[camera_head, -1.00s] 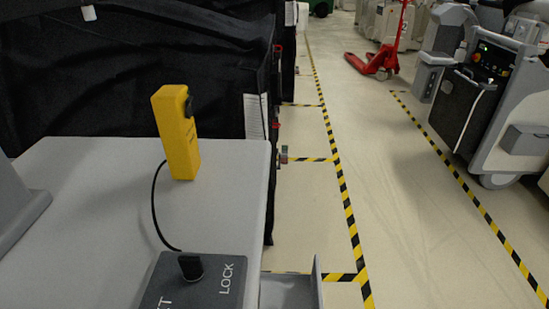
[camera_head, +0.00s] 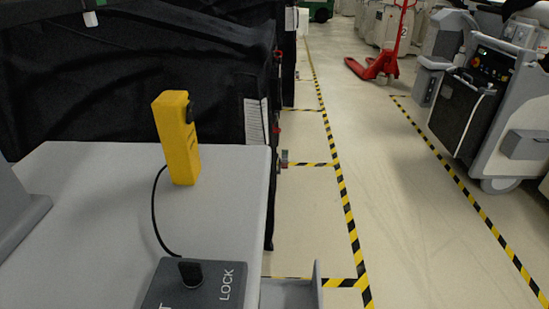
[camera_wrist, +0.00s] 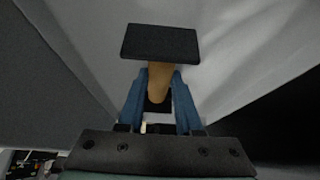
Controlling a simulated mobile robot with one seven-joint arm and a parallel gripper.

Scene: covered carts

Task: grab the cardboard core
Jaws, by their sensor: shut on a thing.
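The cardboard core (camera_wrist: 160,84) is a brown, tapered-looking piece in the middle of the wrist view. My gripper (camera_wrist: 161,78) has two blue fingers, one on each side of the core, and is shut on it. A flat dark rectangular piece (camera_wrist: 160,43) covers the far end of the core; I cannot tell what it belongs to. A small dark patch shows between the fingers below the core. I do not make out the core or my gripper in the head view.
Black-covered carts (camera_head: 150,80) line the left. A clear pale aisle with striped yellow-black floor tape (camera_head: 340,190) runs ahead. A red pallet jack (camera_head: 378,66) stands farther off, and a grey machine (camera_head: 490,105) is at right. Pale surfaces flank my gripper in the wrist view.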

